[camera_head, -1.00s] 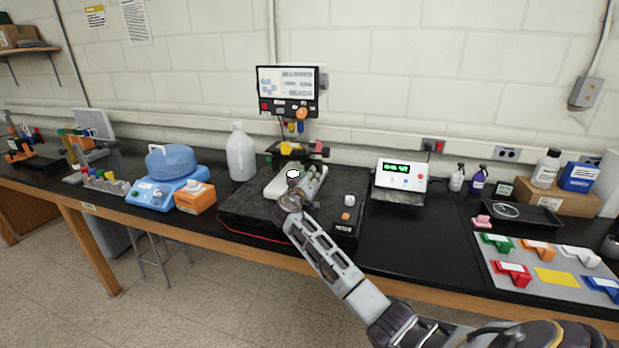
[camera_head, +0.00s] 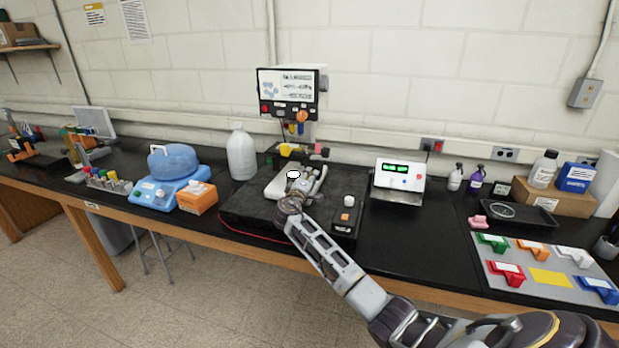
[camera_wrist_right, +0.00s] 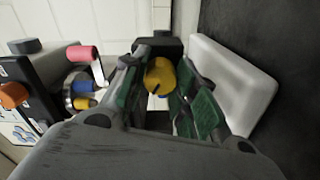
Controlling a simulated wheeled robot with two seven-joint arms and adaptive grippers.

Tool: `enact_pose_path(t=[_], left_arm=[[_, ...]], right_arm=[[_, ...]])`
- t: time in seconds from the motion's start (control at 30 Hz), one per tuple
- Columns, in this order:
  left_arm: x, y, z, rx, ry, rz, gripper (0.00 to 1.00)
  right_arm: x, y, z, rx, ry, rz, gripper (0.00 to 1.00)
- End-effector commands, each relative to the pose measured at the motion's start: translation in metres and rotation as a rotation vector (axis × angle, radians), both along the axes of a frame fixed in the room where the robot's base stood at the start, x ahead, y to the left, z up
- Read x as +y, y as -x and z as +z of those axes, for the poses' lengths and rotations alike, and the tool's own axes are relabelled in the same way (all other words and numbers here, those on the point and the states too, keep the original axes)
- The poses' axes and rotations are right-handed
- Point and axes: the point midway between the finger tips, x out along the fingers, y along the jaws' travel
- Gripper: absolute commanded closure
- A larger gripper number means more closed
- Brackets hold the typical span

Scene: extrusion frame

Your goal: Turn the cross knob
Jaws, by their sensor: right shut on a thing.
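The cross knob appears to be the yellow knob (camera_wrist_right: 160,77) in the right wrist view. It sits between the green-padded fingers of my right gripper (camera_wrist_right: 158,92), which is shut on it; the fingers hide part of its outline, so its arms are not clear. In the head view my right gripper (camera_head: 318,178) reaches over the dark platform (camera_head: 250,205) to the small rig with yellow parts (camera_head: 288,149). The knob itself cannot be picked out there. My left gripper is not in view.
A white block (camera_head: 276,188) lies beside the gripper on the platform. A display panel (camera_head: 287,92) stands above. A white jug (camera_head: 240,153) is at left and a white meter (camera_head: 401,177) at right. A pink handle (camera_wrist_right: 81,53) is near the fingers in the wrist view.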

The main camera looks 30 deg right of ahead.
Motion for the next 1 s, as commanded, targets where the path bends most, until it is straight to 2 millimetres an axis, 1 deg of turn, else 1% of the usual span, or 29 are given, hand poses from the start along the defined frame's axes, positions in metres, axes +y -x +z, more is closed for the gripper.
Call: enact_pose_path(t=[0.43,0.47,0.6,1.0], left_arm=[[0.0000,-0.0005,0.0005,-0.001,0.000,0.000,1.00],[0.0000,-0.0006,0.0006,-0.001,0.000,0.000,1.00],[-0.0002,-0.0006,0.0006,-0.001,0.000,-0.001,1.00],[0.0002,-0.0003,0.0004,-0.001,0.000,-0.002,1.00]], right_arm=[[0.0010,-0.0007,0.0012,0.007,0.009,0.004,0.95],[0.0010,-0.0007,0.0013,0.007,0.009,0.004,0.68],[0.0011,-0.0007,0.0011,0.007,0.009,0.004,0.50],[0.0014,0.0004,0.0001,0.008,0.007,0.001,0.49]])
